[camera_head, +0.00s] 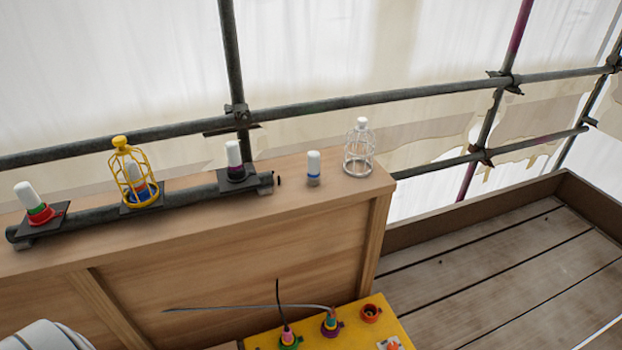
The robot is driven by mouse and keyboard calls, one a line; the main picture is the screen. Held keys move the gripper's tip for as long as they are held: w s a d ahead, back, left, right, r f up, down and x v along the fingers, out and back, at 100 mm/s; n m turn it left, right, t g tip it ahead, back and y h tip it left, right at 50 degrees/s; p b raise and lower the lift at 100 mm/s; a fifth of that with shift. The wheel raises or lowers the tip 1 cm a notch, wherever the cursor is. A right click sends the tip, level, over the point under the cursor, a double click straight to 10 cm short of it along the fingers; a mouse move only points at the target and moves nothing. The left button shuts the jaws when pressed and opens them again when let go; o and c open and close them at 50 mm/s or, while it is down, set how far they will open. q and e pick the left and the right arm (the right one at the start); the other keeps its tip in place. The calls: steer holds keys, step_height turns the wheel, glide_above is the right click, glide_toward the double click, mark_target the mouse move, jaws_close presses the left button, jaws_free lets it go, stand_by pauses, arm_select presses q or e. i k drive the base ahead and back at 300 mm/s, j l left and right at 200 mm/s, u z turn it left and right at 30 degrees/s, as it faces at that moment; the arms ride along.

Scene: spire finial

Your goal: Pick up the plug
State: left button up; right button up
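Two plugs with cables stand upright in a yellow box at the bottom of the head view. One is a pink plug (287,333) with a dark cable rising from it, at a green socket. The other is a multicoloured plug (330,319) at a purple socket, with a grey cable running off to the left. I cannot tell which of them the task means. Neither gripper shows. A white rounded part at the lower left corner may be mine.
The yellow box (372,333) also has an empty orange socket (371,313) and a small orange-and-white part (392,344). Several white-capped lamps stand above on a wooden ledge (340,192) and its pipe (195,192), one inside a yellow cage (120,160). A clear cage (358,150) stands at the ledge's right end.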

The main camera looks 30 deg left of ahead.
mark_target(330, 324)
steer(key=u, duration=1.1)
steer(key=k, duration=1.3)
